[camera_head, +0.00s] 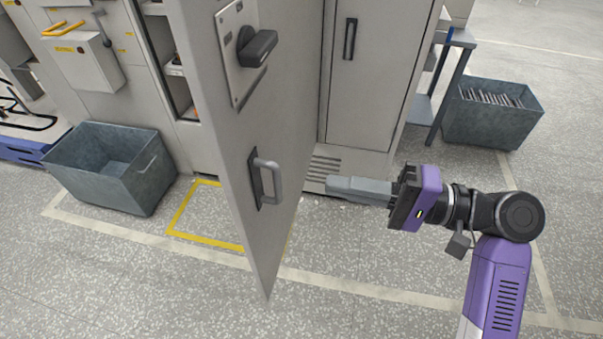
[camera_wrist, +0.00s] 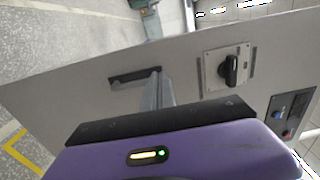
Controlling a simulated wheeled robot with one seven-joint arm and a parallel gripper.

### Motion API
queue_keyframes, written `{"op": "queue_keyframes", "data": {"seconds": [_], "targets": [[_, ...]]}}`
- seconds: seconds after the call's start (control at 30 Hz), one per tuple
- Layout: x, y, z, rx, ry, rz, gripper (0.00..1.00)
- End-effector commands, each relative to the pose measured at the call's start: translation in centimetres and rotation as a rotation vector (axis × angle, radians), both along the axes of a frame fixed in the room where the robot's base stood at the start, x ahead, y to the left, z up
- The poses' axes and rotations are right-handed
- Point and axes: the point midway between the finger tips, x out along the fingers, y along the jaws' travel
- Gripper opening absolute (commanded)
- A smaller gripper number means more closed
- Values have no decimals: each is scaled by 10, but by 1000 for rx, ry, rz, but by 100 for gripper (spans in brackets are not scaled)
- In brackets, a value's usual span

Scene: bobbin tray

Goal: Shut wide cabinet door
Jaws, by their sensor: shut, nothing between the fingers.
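The wide cabinet door (camera_head: 222,150) stands swung open, jutting out from the cabinet towards me. Its outer face carries a grey pull handle (camera_head: 265,180) and a dark rotary knob (camera_head: 257,47) on a plate. In the wrist view the door face (camera_wrist: 70,85) fills much of the picture, with the handle (camera_wrist: 125,78) and knob (camera_wrist: 231,70) on it. My gripper (camera_head: 330,187) is shut and empty, to the right of the door on its outer-face side. Its fingers point left towards the door. A small gap shows between fingertips and door in the head view.
The open cabinet bay (camera_head: 172,60) lies left of the door. A narrow closed cabinet door (camera_head: 370,90) is behind. Grey bins stand on the floor at left (camera_head: 85,178) and right (camera_head: 500,130). The floor in front is clear, with yellow marking (camera_head: 205,240).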

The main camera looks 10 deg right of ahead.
Motion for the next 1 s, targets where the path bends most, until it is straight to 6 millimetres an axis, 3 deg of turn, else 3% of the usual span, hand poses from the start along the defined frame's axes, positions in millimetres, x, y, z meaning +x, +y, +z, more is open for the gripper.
{"op": "queue_keyframes", "data": {"seconds": [0.6, 0.8, 1.0], "targets": [[38, 103, 1, -1, 0, 1, 0], [46, 121, 0, -2, -2, -1, 0], [48, 125, 0, -1, -2, -3, 0]]}}
